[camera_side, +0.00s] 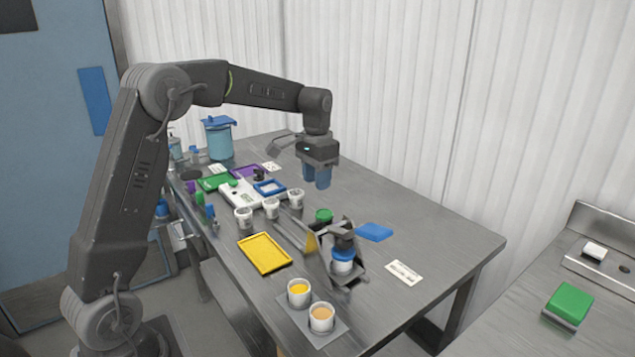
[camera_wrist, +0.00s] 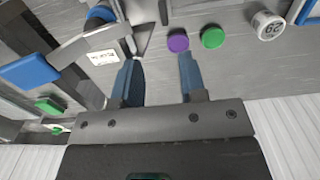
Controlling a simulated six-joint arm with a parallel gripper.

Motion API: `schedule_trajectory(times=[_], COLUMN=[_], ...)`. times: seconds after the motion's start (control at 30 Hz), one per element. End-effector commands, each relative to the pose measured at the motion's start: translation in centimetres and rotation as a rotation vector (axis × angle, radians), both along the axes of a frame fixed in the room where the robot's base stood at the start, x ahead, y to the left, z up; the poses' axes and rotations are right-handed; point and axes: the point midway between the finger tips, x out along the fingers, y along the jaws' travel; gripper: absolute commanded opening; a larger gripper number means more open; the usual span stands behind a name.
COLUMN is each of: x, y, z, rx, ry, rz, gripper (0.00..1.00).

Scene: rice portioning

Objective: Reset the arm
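My gripper (camera_side: 317,182) hangs from my arm with its blue fingers pointing down, above the back-middle part of the steel table (camera_side: 440,235). It is clear of the objects below. In the wrist view my gripper (camera_wrist: 159,62) has its two blue fingers spread apart, with nothing between them. Beyond the fingertips a purple lid (camera_wrist: 177,42) and a green lid (camera_wrist: 213,37) lie on the table. The green lid also shows in the side view (camera_side: 323,215).
Several white cups (camera_side: 271,208) stand near a white scale (camera_side: 238,195). A yellow tray (camera_side: 265,253), two filled cups (camera_side: 300,292) and a dark stand holding a blue-rimmed jar (camera_side: 342,262) are nearer. A blue pad (camera_side: 375,231) and white label (camera_side: 404,272) lie right, with bare table around them.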

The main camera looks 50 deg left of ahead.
Motion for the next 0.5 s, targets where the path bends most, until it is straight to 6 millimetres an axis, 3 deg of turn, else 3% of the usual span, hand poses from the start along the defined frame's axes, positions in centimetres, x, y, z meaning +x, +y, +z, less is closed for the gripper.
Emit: schedule_trajectory(times=[0.13,0.23,0.5], x=[-1.0,-3.0,-11.7], y=[-1.2,-3.3,-9.8], z=[1.3,3.2,7.2], rx=[0.008,0.020,0.042], ry=[-0.025,-0.068,-0.231], rz=[-0.003,-0.005,-0.006], gripper=[0.38,0.38,0.38])
